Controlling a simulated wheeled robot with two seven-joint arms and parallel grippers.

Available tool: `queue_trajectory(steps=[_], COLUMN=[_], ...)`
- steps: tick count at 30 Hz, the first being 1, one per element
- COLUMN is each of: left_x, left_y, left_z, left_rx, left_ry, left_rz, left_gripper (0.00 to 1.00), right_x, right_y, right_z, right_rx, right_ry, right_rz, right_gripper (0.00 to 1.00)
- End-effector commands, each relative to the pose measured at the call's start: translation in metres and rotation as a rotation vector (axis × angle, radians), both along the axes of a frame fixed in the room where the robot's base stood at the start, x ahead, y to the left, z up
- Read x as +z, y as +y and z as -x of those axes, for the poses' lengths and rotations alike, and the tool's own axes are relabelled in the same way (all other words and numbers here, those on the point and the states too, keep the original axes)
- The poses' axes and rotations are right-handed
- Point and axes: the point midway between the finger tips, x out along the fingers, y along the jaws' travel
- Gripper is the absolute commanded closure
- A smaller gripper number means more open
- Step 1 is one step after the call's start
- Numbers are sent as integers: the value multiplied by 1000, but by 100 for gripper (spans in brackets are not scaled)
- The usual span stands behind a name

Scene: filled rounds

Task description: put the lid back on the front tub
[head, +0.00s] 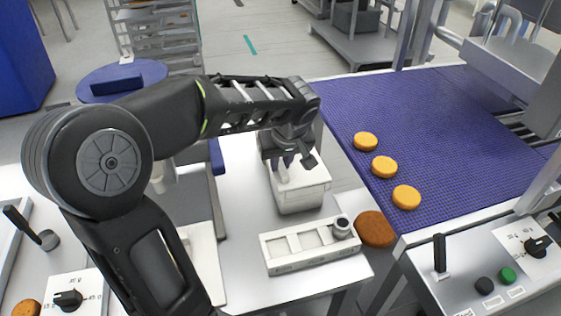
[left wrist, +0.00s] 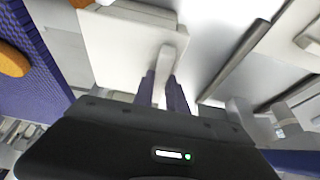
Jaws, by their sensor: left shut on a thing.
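A white tub (head: 300,200) stands on the white table in the middle of the head view. A white lid (head: 308,180) is at the tub's top, partly hidden by my left gripper (head: 292,162). In the left wrist view the lid is a pale flat plate (left wrist: 120,50) with a raised bar handle (left wrist: 174,50). The left gripper (left wrist: 163,88) is shut on this handle from above. I cannot tell whether the lid is seated on the rim or slightly above it. My right gripper is not in view.
A white compartment tray (head: 290,264) with a small metal round pot (head: 341,228) is in front of the tub. A brown round (head: 376,229) is by the table's right edge. Orange rounds (head: 384,167) lie on the blue belt (head: 440,120). A control panel (head: 480,270) is at right.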

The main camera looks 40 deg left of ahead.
Motion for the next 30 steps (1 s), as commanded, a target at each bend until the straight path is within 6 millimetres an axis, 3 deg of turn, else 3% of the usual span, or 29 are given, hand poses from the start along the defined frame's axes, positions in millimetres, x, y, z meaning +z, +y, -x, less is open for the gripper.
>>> queue_trajectory(steps=[30], left_x=[-3], left_y=[0], left_z=[0], left_rx=[0], left_ry=[0], left_rz=[0], left_gripper=[100], right_x=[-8], right_y=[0], right_z=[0], right_rx=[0], right_ry=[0], right_rz=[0], right_gripper=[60])
